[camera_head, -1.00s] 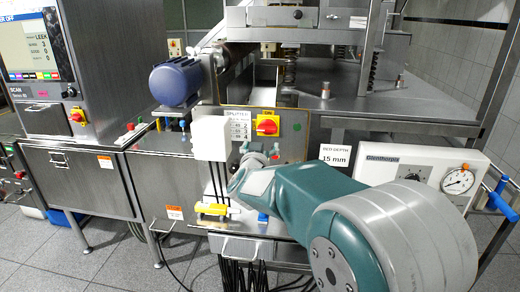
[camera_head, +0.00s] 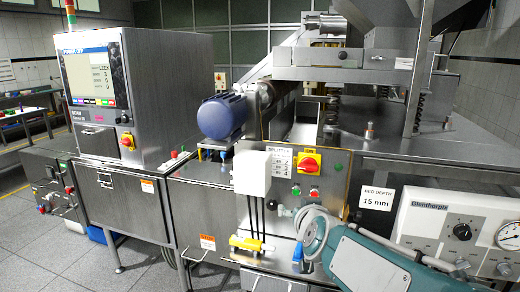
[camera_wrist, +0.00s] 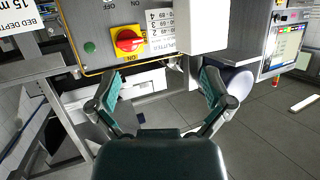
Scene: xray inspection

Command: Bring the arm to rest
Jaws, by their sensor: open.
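My gripper (camera_wrist: 160,88) is open in the wrist view, its two teal fingers spread apart with nothing between them. Beyond the fingers are floor and the lower parts of the machine. The splitter panel with a red and yellow switch (camera_wrist: 128,41) is above the fingers in that view, which is turned over. In the head view my teal and pale arm is low at the right, in front of the machine, and the gripper's fingers cannot be made out there. The same red and yellow switch (camera_head: 307,163) is above and left of the arm.
A blue motor (camera_head: 222,117) and a white box (camera_head: 252,173) stick out from the machine. A yellow-handled item (camera_head: 250,244) lies below the box. A gauge panel (camera_head: 455,232) stands at the right, close to my arm. A monitor cabinet (camera_head: 175,95) stands left. Open floor (camera_head: 40,262) is at lower left.

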